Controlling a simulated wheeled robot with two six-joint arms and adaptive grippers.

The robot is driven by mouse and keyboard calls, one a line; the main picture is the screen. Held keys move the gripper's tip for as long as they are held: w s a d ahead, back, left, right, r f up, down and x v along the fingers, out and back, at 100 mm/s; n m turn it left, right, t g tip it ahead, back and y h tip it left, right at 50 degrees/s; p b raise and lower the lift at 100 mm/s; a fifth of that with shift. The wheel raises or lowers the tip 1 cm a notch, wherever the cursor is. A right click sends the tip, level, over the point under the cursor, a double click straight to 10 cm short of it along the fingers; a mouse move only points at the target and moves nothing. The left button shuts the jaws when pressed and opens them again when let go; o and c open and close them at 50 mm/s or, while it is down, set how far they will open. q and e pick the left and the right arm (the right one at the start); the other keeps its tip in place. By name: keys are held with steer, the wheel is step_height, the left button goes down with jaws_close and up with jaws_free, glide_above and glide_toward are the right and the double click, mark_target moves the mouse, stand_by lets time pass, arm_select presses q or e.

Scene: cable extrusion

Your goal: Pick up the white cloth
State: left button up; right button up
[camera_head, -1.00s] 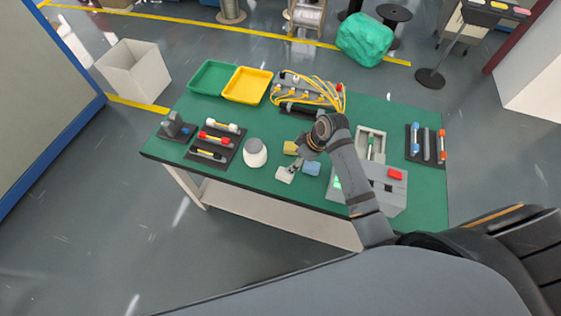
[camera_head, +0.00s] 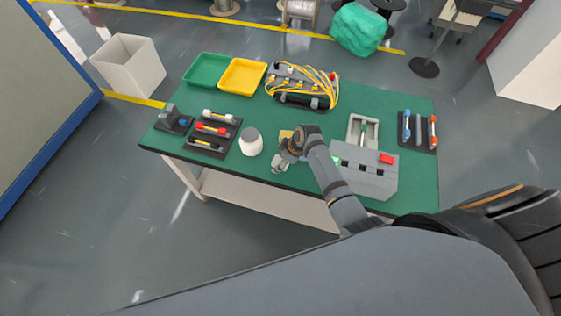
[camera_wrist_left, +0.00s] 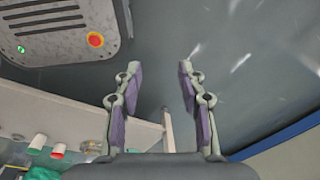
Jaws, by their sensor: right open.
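My right gripper (camera_head: 281,166) is open and low over the front edge of the green table (camera_head: 230,179), pointing down. It covers the spot where the white cloth lay in the earlier head view. I cannot clearly separate the cloth from the pale fingers now, nor tell whether they touch it. A folded yellow cloth (camera_head: 286,134) shows just behind the gripper. The blue cloth is hidden by my right arm. My left gripper (camera_wrist_left: 158,88) is open and empty in the left wrist view, away from the tabletop.
A white, grey-topped round container (camera_head: 250,143) stands left of the right gripper. A fuse rack (camera_head: 213,133) is further left. A grey fixture with a red button (camera_head: 386,158) stands right of the arm. Green (camera_head: 205,70) and yellow (camera_head: 241,76) trays and a yellow-cabled block (camera_head: 302,86) are behind.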

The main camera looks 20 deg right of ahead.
steer(key=shift+s, duration=0.1)
steer(key=c, duration=1)
steer(key=shift+r, duration=0.55)
steer(key=shift+c, duration=0.2)
arm_select(q)
steer(key=f+b, duration=0.5)
steer(key=shift+w+f, duration=0.15)
steer(key=shift+w, duration=0.25)
arm_select(e)
steer(key=w+d+r, duration=0.9)
steer(key=d+r, duration=0.1)
steer(key=r, duration=0.2)
steer(key=shift+w, duration=0.4)
steer(key=shift+d, duration=0.1)
